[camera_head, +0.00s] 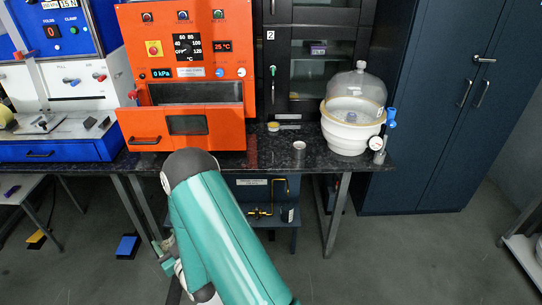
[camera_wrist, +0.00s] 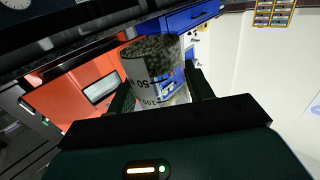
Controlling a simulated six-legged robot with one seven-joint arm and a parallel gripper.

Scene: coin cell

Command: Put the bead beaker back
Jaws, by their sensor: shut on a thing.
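The bead beaker (camera_wrist: 152,65) is a clear glass vessel filled with dark grey beads, with printed volume marks that read upside down in the wrist view. My gripper (camera_wrist: 163,93) is shut on it, with one dark finger on each side of the glass. The beaker looks tilted in that view, and its lower part is partly hidden by the gripper body. In the head view my teal arm reaches down in front of the counter, and the beaker cannot be made out there.
A black speckled counter (camera_head: 340,168) carries an orange vacuum oven (camera_head: 188,75), a white desiccator with a clear dome (camera_head: 353,112), a small yellow jar (camera_head: 273,127) and a small white cup (camera_head: 299,145). A blue press machine (camera_head: 55,150) stands left. Dark cabinets (camera_head: 440,110) stand right.

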